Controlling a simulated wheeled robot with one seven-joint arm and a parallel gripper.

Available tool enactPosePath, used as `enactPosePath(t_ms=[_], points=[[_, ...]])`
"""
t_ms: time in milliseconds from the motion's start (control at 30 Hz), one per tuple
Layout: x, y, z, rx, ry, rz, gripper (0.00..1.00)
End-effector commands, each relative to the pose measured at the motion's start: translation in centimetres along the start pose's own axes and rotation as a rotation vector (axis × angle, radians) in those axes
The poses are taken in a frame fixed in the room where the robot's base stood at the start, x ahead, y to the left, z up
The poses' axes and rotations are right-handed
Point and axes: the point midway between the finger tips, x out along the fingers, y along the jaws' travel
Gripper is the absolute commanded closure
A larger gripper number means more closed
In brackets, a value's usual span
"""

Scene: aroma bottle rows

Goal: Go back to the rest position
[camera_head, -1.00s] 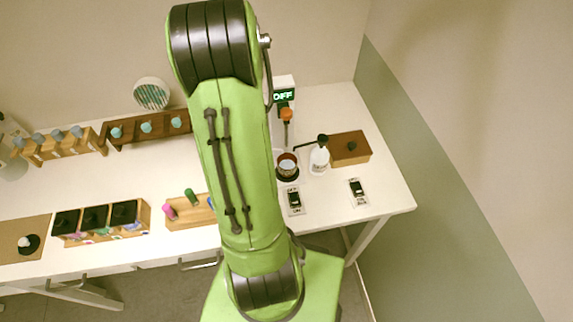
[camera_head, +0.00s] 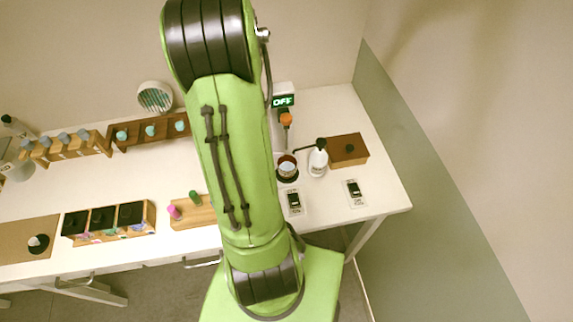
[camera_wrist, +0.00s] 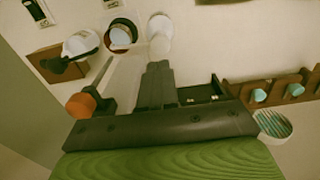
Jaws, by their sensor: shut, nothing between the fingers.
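My gripper (camera_wrist: 158,75) is in the wrist view, with its dark fingers together and empty. A pale cylindrical item (camera_wrist: 160,38) shows just past the fingertips; I cannot tell if they touch. In the head view my raised green arm fills the middle and my gripper is hidden behind it. The white table (camera_head: 380,185) lies beyond the arm.
Right of my arm are a cup (camera_head: 287,168), a white pump bottle (camera_head: 318,160), a wooden box (camera_head: 348,150) and switches (camera_head: 355,192). Left are bottle racks (camera_head: 65,150), a box with black compartments (camera_head: 108,220) and a round fan-like item (camera_head: 155,97). A wall bounds the right.

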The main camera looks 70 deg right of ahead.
Motion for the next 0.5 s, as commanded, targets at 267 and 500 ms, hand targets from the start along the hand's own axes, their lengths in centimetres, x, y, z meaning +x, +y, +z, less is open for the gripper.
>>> enactPosePath(t_ms=[267, 500], points=[[-1.07, -0.02, 0.01, 0.000, -0.001, 0.000, 1.00], [-0.97, -0.01, 0.02, 0.000, -0.001, 0.000, 1.00]])
